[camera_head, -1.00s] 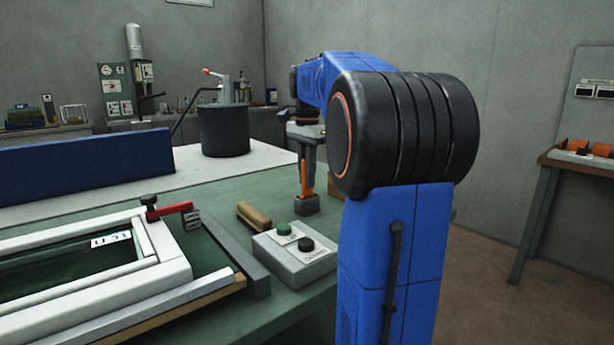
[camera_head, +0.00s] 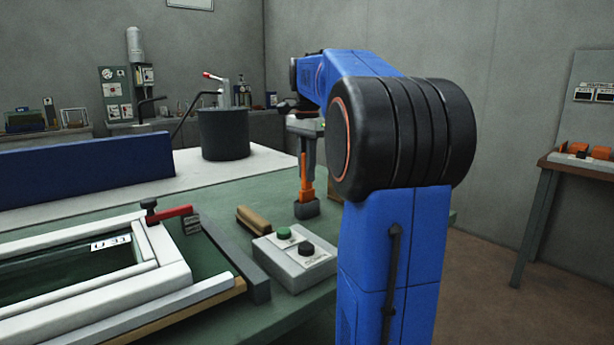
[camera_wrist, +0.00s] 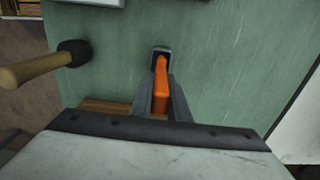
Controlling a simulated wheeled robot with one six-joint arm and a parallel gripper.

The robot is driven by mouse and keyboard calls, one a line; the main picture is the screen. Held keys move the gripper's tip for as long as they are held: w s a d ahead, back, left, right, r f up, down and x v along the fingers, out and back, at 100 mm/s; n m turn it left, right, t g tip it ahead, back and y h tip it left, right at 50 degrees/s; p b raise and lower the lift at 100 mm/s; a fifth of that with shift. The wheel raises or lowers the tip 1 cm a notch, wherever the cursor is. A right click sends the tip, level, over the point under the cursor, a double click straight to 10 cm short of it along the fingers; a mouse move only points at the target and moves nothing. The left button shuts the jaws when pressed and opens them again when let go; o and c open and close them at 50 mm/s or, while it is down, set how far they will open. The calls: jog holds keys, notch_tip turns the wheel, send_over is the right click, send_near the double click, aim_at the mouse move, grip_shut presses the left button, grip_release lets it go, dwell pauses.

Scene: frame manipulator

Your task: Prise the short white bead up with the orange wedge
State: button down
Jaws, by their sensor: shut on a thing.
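The orange wedge (camera_head: 306,178) stands upright at a small dark holder (camera_head: 306,208) on the green bench. My gripper (camera_head: 308,172) points down over the holder, shut on the wedge. In the wrist view the wedge (camera_wrist: 161,85) lies between my two gripper fingers (camera_wrist: 162,95), its far end at the holder's opening (camera_wrist: 161,52). I cannot tell how deep its tip sits in the holder. The white frame (camera_head: 172,262) lies at the front left of the bench. A short white bead (camera_head: 146,243) appears to run along the frame's inner right side.
A red-handled clamp (camera_head: 170,214) stands on the frame's corner. A grey box with green and black buttons (camera_head: 295,262) and a wooden-handled mallet (camera_head: 254,220) lie between frame and holder. The mallet also shows in the wrist view (camera_wrist: 35,69). A dark bar (camera_head: 235,262) edges the frame.

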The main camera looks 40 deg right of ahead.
jog(key=shift+r, duration=2.1)
